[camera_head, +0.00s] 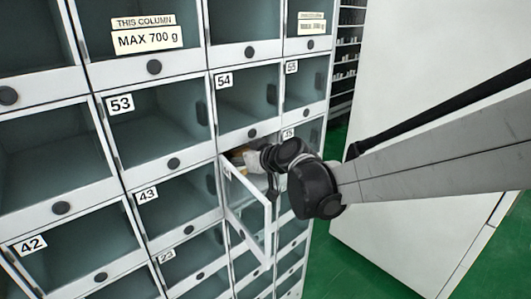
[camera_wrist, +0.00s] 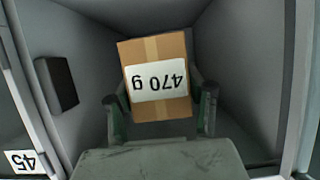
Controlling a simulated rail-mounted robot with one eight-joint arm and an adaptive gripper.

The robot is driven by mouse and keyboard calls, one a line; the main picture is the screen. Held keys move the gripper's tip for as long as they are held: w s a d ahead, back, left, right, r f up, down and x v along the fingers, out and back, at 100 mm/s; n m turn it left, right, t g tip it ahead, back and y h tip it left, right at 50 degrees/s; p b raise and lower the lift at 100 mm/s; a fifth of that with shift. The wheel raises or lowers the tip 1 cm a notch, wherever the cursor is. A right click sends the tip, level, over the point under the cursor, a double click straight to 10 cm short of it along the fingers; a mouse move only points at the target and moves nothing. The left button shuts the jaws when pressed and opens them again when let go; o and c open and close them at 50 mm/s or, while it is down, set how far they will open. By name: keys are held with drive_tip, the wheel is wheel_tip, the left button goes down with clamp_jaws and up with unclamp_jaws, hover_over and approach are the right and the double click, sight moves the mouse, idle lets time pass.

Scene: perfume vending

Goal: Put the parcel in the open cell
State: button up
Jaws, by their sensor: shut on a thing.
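The parcel (camera_wrist: 156,48) is a brown cardboard box with a tan tape strip and a white label reading "470 g", upside down in the wrist view. My gripper (camera_wrist: 160,112) is shut on it, with a finger on each side. The wrist view shows the parcel inside the open cell (camera_wrist: 235,60), between its grey walls; whether it touches the floor I cannot tell. In the head view my gripper (camera_head: 255,158) reaches into the cell past its open door (camera_head: 247,208), which swings out toward the camera. The parcel is mostly hidden there.
Closed cells with clear doors and round knobs surround the open one, among them 53 (camera_head: 160,125), 54 (camera_head: 247,100) and 43 (camera_head: 175,208). A "MAX 700 g" sign (camera_head: 148,40) is above. A white panel (camera_head: 420,130) stands at right over green floor.

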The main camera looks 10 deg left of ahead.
drive_tip(key=shift+w+f, duration=0.1)
drive_tip(key=shift+f, duration=2.65)
drive_tip(key=o, duration=1.6)
drive_tip(key=shift+f, duration=0.1)
drive_tip(key=shift+r, duration=0.2)
drive_tip(key=s+d+r+m+h, duration=0.2)
drive_tip(key=s+d+r, duration=0.1)
drive_tip(key=s+d, duration=0.65)
drive_tip(key=s+d+r+m+h, duration=0.2)
drive_tip(key=s+d, duration=0.4)
drive_tip(key=d, duration=0.7)
drive_tip(key=s+d+m+h, duration=0.2)
drive_tip(key=s+d, duration=0.2)
drive_tip(key=d, duration=0.1)
drive_tip(key=s+d+f+m+g+h, duration=0.1)
drive_tip(key=s+d+m+h, duration=0.1)
drive_tip(key=s+d, duration=0.2)
drive_tip(key=s+d+f+m+h, duration=0.1)
drive_tip(key=s+d+m+h, duration=0.1)
drive_tip(key=s+d, duration=0.3)
drive_tip(key=shift+s+d+f+g+h, duration=0.1)
drive_tip(key=shift+d+f+g+h, duration=0.05)
drive_tip(key=shift+d, duration=0.5)
drive_tip(key=shift+d+f+g+h, duration=0.1)
drive_tip(key=shift+d+g+h, duration=0.05)
drive_tip(key=shift+d, duration=0.5)
